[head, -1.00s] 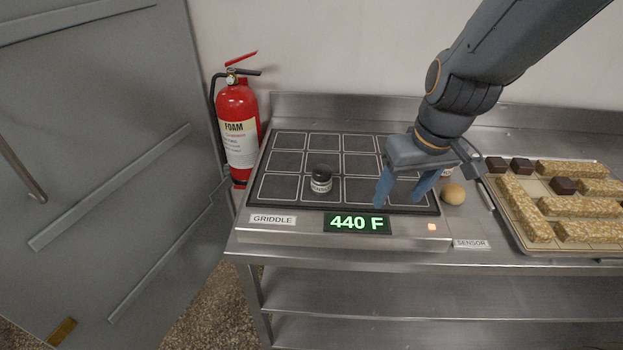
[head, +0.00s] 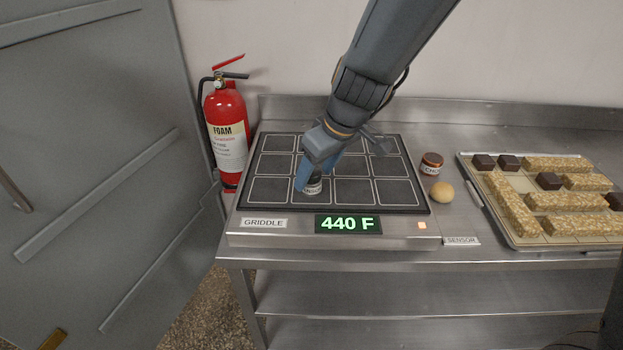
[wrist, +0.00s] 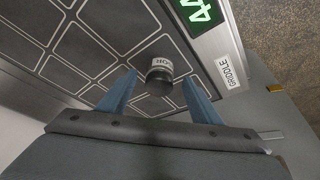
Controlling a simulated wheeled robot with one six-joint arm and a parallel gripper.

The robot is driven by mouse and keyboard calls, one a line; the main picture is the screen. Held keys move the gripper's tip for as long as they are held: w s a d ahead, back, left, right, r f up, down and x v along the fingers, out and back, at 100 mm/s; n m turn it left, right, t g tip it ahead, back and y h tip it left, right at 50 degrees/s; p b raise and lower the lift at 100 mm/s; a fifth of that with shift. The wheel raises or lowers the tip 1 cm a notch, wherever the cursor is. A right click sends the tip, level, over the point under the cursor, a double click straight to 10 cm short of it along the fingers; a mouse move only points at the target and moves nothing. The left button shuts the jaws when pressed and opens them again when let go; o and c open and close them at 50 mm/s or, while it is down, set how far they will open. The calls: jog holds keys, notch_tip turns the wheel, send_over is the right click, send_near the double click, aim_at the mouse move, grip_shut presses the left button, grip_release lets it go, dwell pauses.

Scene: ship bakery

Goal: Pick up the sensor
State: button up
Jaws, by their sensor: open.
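The sensor, a small dark-capped jar with a white label band (head: 314,189), stands on the black griddle plate (head: 385,193) near its front left. My gripper (head: 311,181) is over it and hides most of it in the head view. In the wrist view, the sensor (wrist: 160,76) sits between the two blue fingers of my gripper (wrist: 159,78). The fingers are open, with a visible gap on each side of the jar.
A tray (head: 484,212) of bars and dark cubes is farther right. A red extinguisher (head: 227,135) stands at left.

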jog(key=shift+x, duration=1.15)
jog(key=shift+c, duration=0.6)
jog(key=c, duration=1.3)
jog(key=shift+r, duration=0.15)
